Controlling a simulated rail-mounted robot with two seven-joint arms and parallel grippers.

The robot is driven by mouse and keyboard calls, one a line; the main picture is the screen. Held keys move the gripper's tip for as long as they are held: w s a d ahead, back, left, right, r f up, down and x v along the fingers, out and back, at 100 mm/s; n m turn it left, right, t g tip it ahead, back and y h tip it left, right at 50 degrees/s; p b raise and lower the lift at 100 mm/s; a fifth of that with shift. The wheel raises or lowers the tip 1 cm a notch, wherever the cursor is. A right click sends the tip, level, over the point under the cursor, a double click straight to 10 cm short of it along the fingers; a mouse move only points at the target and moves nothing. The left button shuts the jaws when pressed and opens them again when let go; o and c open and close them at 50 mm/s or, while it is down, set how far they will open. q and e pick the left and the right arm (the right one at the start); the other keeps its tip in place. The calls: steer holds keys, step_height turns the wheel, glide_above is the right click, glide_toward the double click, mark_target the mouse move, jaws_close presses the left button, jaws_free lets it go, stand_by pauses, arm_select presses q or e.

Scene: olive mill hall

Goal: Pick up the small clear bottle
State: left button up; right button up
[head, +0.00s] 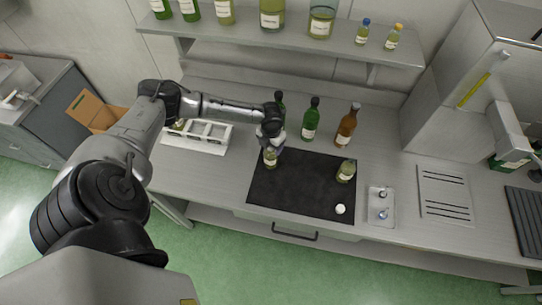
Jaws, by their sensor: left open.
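A small clear bottle (270,158) with yellow-green contents and a pale label stands at the left back corner of the black mat (300,190). A similar small bottle (346,171) stands on the mat's right side. My left gripper (271,146) is open, directly over the top of the left small bottle and hiding its neck. I cannot tell whether the fingers are around the neck or just above it. My right gripper is not in view.
Green bottles (310,122) and an amber bottle (346,128) stand close behind the mat. A white rack (205,143) is at the left. A white round piece (341,209) and a small plate with knobs (380,207) lie at the right. A bottle shelf (290,40) overhangs the back.

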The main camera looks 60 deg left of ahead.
arm_select(q)
steer(key=shift+c, duration=0.4)
jaws_close()
stand_by(0.4)
